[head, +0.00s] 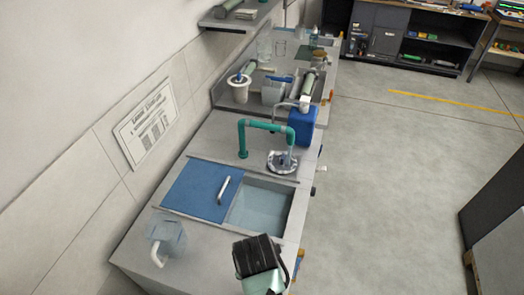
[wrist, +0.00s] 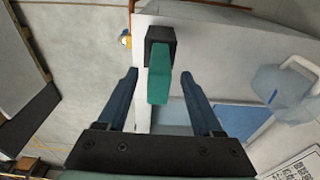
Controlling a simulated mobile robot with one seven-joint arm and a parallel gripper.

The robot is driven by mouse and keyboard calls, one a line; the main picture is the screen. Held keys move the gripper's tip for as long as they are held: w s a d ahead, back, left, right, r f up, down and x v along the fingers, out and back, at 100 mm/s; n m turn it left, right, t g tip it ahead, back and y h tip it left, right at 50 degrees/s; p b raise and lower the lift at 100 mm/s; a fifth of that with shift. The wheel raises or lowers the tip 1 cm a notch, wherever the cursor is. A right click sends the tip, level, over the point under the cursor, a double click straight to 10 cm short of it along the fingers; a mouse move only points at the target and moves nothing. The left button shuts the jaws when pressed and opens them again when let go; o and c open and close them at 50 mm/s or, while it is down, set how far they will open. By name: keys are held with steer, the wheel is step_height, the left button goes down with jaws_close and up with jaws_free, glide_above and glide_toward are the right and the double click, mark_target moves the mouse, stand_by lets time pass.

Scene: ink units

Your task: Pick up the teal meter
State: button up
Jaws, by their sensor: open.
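The teal meter (wrist: 159,80) shows in the wrist view as a narrow teal body with a black block at its far end. It appears over the pale counter near the front edge. My gripper (wrist: 159,74) is open, with one dark blue finger on each side of the meter and a visible gap on both sides. I cannot tell how much depth separates the fingertips from it. In the head view I cannot make out the meter; the end of my arm at the bottom covers that part of the counter.
A translucent jug (head: 168,240) stands on the counter's near end. The sink (head: 262,207) is partly covered by a blue panel (head: 200,190) with a handle. A green tap (head: 265,127) and blue canister (head: 300,126) stand beyond.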

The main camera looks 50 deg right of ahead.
steer(key=shift+w+d+f+p, duration=0.15)
steer(key=shift+f+p, duration=0.1)
steer(key=shift+f, duration=0.6)
steer(key=shift+s+d+f+p, duration=0.1)
steer(key=shift+d+f+p, duration=0.1)
steer(key=shift+f, duration=0.6)
steer(key=shift+w+d+f+p, duration=0.15)
steer(key=shift+f+p, duration=0.1)
steer(key=shift+f, duration=0.6)
jaws_close()
